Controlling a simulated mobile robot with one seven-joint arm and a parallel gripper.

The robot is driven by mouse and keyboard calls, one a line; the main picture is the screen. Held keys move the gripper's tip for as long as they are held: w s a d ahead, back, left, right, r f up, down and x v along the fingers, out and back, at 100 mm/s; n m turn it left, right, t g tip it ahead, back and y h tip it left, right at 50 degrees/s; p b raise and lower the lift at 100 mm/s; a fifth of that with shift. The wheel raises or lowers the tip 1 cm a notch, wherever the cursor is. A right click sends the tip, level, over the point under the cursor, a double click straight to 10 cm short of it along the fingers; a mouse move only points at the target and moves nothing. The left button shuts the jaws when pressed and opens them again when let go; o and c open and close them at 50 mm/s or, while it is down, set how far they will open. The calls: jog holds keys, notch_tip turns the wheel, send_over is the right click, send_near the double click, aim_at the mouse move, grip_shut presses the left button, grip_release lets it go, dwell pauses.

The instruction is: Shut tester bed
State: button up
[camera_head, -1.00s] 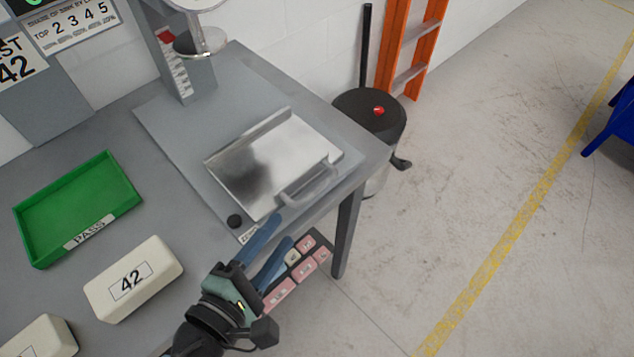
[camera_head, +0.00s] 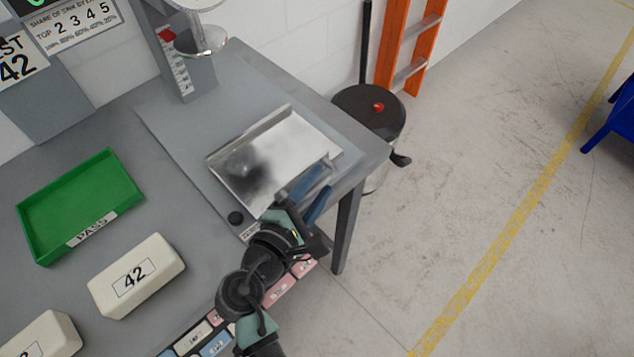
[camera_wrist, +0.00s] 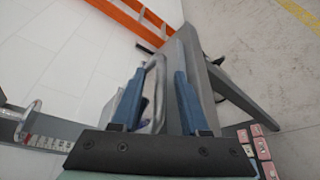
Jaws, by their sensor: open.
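The tester bed (camera_head: 270,155) is a shiny metal tray slid out over the grey base plate toward the table's front edge. Its bar handle (camera_wrist: 158,92) shows in the wrist view between the two blue fingers. My gripper (camera_head: 306,189) is at the front of the bed, open, with its fingers on either side of the handle. In the head view the fingers hide most of the handle. Whether either finger touches the handle I cannot tell. The tester column with its round press plate (camera_head: 207,42) stands behind the bed.
A black knob (camera_head: 236,218) sits on the base plate left of my gripper. A green PASS tray (camera_head: 40,215) and a cream foam block marked 42 (camera_head: 112,292) lie to the left.

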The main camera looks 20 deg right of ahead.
jog(key=shift+d, duration=0.1)
grip_shut()
dwell(1.4)
